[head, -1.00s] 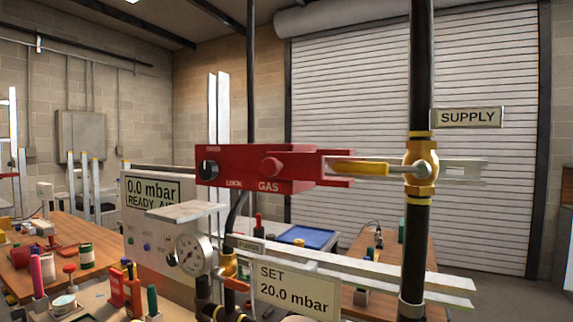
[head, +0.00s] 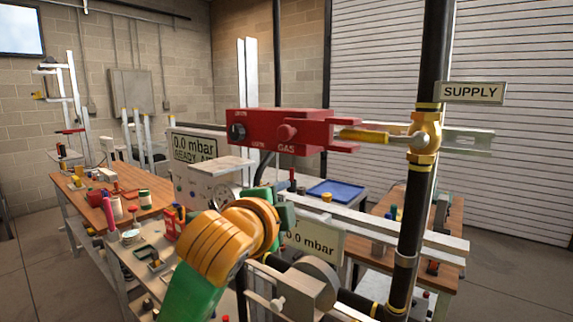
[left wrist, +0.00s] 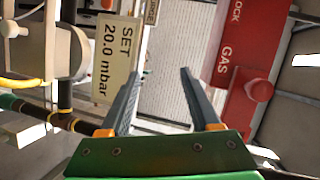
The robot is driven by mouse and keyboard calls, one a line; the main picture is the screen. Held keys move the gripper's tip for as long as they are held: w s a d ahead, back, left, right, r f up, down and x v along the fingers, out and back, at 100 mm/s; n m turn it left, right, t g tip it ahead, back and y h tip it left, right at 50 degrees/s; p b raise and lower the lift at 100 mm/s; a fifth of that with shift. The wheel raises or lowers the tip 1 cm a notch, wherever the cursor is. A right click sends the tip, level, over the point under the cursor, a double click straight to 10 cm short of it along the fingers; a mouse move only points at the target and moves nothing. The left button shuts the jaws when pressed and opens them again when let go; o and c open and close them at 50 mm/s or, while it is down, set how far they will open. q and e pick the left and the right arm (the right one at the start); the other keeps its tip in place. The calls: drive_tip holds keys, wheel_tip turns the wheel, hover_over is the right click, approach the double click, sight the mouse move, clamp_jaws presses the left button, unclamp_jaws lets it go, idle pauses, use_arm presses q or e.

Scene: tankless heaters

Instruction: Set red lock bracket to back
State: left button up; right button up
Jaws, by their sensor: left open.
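The red lock bracket (head: 262,128), marked GAS, is a box with a black round knob (head: 238,132) on its left and a red round knob (head: 287,132) on its face. Its forked right end reaches the yellow lever (head: 365,136) of the brass valve (head: 425,135) on the black pipe. In the left wrist view the red bracket (left wrist: 238,60) and red knob (left wrist: 258,90) lie right of my fingers. My left gripper (left wrist: 160,73) is open and empty, its fingers apart from the bracket. In the head view my left arm is below the bracket; its fingertips are hidden there. My right gripper is not in view.
The SET 20.0 mbar sign (left wrist: 115,60) is close left of my fingers. A gauge panel (head: 205,180) stands behind my arm. The SUPPLY sign (head: 470,92) is right of the pipe. Metal rails (head: 380,225) run below the bracket.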

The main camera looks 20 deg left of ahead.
sight(283, 133)
use_arm(q)
drive_tip(key=s+r+m+t+y, duration=0.15)
drive_tip(key=s+r, duration=0.35)
drive_tip(key=r, duration=0.7)
drive_tip(key=shift+t+h, duration=0.25)
drive_tip(key=shift+t, duration=0.2)
drive_tip(key=w+p, duration=0.1)
drive_tip(key=w, duration=0.1)
drive_tip(key=w+p, duration=0.1)
drive_tip(key=w, duration=0.2)
drive_tip(key=w+p, duration=0.2)
drive_tip(key=w, duration=0.1)
drive_tip(key=shift+a+f, duration=0.15)
drive_tip(key=shift+a, duration=0.25)
drive_tip(key=shift+s, duration=0.15)
drive_tip(key=shift+s, duration=0.1)
clamp_jaws()
